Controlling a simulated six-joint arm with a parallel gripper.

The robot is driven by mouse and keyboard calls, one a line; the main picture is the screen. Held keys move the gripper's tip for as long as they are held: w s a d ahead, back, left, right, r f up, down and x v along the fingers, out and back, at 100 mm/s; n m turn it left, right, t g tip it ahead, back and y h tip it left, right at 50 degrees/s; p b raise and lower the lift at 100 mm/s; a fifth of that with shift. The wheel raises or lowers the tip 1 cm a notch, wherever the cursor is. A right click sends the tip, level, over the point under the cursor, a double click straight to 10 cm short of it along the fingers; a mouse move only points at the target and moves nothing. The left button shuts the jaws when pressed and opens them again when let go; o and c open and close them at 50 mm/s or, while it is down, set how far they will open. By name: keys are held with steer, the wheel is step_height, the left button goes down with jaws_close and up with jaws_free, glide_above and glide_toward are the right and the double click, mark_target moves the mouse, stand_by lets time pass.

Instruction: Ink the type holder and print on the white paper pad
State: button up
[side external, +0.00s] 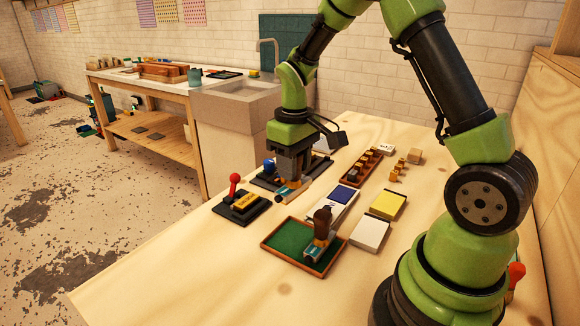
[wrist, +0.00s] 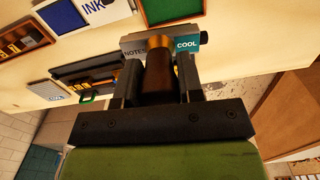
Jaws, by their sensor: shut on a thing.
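My gripper (side external: 292,172) is shut on the brown handle of a type holder (side external: 289,190) with a teal end. The wrist view shows the held holder (wrist: 133,50) between my fingers (wrist: 160,85), with "NOTES" and "COOL" on it. It is near the black stand with the blue knob (side external: 269,165); whether it touches anything is unclear. A second brown-handled holder (side external: 321,225) stands upright in the green-lined tray (side external: 283,238). The blue ink pad (side external: 343,194), marked "INK" in the wrist view (wrist: 92,6), lies right of my gripper. The white paper pad (side external: 370,235) lies bare right of the tray.
A yellow pad (side external: 388,205) lies behind the white pad. A black stand with a red knob (side external: 234,183) is at the left table edge. A wooden rack of small stamps (side external: 358,170) and loose wooden blocks (side external: 399,165) lie at the back. The front table is clear.

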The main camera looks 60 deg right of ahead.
steer(key=s+d+f+m, duration=0.15)
steer(key=d+m, duration=0.25)
steer(key=d, duration=0.5)
steer(key=s+d+f+m, duration=0.15)
steer(key=d+m, duration=0.25)
steer(key=d, duration=0.5)
steer(key=shift+s+d+f, duration=0.1)
steer(key=shift+s+f, duration=0.1)
steer(key=shift+f, duration=1.05)
steer(key=shift+s+f, duration=0.2)
steer(key=shift+f, duration=1)
steer(key=shift+f, duration=0.65)
steer(key=shift+r, duration=0.1)
step_height(320, 180, up, 7)
